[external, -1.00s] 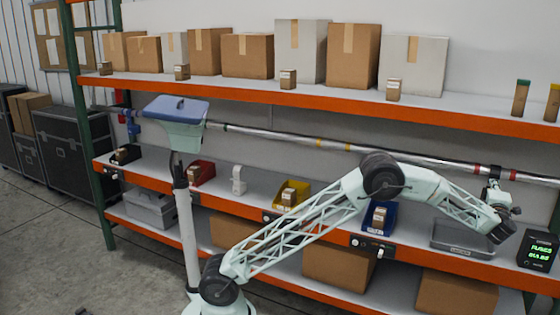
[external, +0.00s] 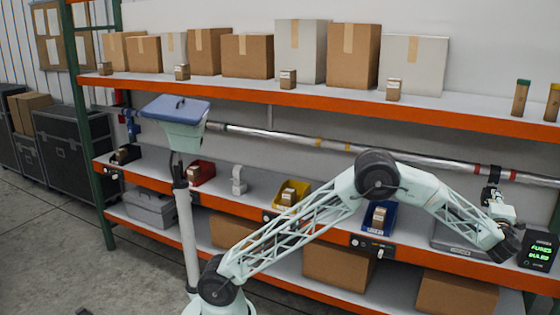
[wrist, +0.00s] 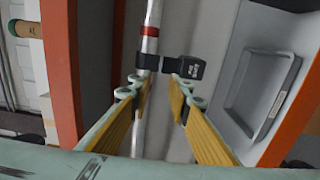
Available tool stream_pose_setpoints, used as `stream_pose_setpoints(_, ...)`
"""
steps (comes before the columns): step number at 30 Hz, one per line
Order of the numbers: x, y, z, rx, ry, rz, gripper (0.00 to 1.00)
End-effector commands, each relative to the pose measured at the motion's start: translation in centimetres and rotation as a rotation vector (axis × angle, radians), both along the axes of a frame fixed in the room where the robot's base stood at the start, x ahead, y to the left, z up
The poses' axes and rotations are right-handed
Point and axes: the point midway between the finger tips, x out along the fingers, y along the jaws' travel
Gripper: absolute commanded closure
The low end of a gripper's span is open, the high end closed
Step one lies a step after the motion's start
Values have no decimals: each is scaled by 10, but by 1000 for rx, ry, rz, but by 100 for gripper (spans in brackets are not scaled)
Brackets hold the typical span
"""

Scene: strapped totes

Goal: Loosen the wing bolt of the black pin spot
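The black pin spot (external: 489,194) hangs by a black clamp from the silver pipe at the right of the external view. In the wrist view the clamp (wrist: 151,62) is around the pipe, with a black labelled block (wrist: 188,67) on its right. I cannot make out the wing bolt. Contact cannot be told. In the external view the fingers are too small to separate from the pin spot.
The silver pipe (external: 345,147) runs along the rack under the upper orange beam (external: 330,103). A grey tray (wrist: 262,92) lies below the pin spot, beside a black display box (external: 539,250) with green text. Blue (external: 379,217) and yellow (external: 288,194) bins stand further left on the shelf.

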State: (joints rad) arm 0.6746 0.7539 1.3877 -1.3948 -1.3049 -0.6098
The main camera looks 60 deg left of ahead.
Motion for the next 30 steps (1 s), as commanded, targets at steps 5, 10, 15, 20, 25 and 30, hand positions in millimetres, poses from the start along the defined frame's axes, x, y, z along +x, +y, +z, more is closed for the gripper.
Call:
stream_pose_setpoints(5,-8,-5,0,1,1,0,82)
stream_pose_setpoints(10,-10,-6,0,0,0,1,82)
stream_pose_setpoints(15,-10,-6,0,0,0,1,82)
stream_pose_setpoints(20,-10,-6,0,0,0,1,82)
stream_pose_setpoints(25,-10,-5,1,1,1,-1,82)
stream_pose_setpoints(30,-7,-2,9,4,3,-16,82)
